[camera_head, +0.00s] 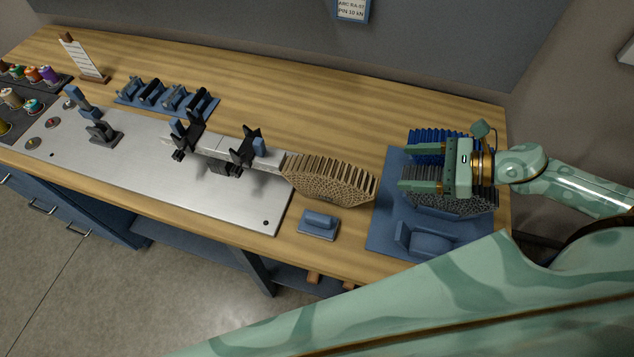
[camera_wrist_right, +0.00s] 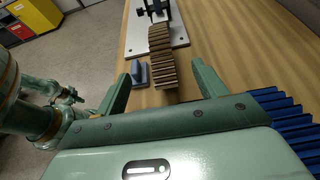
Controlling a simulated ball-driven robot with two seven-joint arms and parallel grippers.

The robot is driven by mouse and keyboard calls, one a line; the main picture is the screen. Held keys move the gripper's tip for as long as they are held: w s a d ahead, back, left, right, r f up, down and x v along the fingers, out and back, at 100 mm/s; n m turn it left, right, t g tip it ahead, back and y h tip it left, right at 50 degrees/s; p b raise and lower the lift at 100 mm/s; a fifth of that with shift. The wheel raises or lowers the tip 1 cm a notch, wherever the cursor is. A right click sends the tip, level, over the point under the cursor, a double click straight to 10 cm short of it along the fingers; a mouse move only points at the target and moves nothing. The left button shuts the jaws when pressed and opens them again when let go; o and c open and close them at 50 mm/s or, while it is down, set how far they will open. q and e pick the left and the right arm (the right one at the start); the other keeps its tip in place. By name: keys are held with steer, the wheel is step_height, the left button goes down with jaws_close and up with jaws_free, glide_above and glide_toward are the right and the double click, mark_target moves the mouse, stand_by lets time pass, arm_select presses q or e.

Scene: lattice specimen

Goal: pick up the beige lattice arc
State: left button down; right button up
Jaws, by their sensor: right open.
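The beige lattice arc (camera_head: 330,182) sits at the right end of the metal plate, its left end against a pale bar (camera_head: 214,145); I cannot tell whether it is fastened. It reaches out over the wooden bench towards the blue mat. My right gripper (camera_head: 402,168) is open and empty, to the right of the arc and apart from it, fingers pointing left towards it. In the right wrist view the arc (camera_wrist_right: 161,58) shows ahead, between and beyond the two fingers (camera_wrist_right: 166,68). My left gripper is not in view.
A blue lattice block (camera_head: 432,136) and a grey one (camera_head: 455,207) lie around my right gripper, partly hidden, on a blue mat (camera_head: 385,222). A small blue block on a pad (camera_head: 319,222) is near the bench edge. Dark clamps (camera_head: 247,148) stand along the bar.

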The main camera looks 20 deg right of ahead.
glide_toward(333, 167)
steer(key=x, duration=0.3)
steer(key=shift+w, duration=0.25)
steer(key=shift+w+a+f, duration=0.1)
steer(key=shift+a+f, duration=0.05)
steer(key=shift+a, duration=0.1)
steer(key=p+x, duration=0.1)
steer(key=x, duration=0.3)
steer(key=shift+a, duration=0.3)
steer(key=shift+w+a+f+p, duration=0.25)
steer(key=shift+w+a+p, duration=0.05)
steer(key=shift+a, duration=0.05)
steer(key=shift+s+d, duration=0.1)
steer(key=shift+c, duration=0.3)
jaws_close()
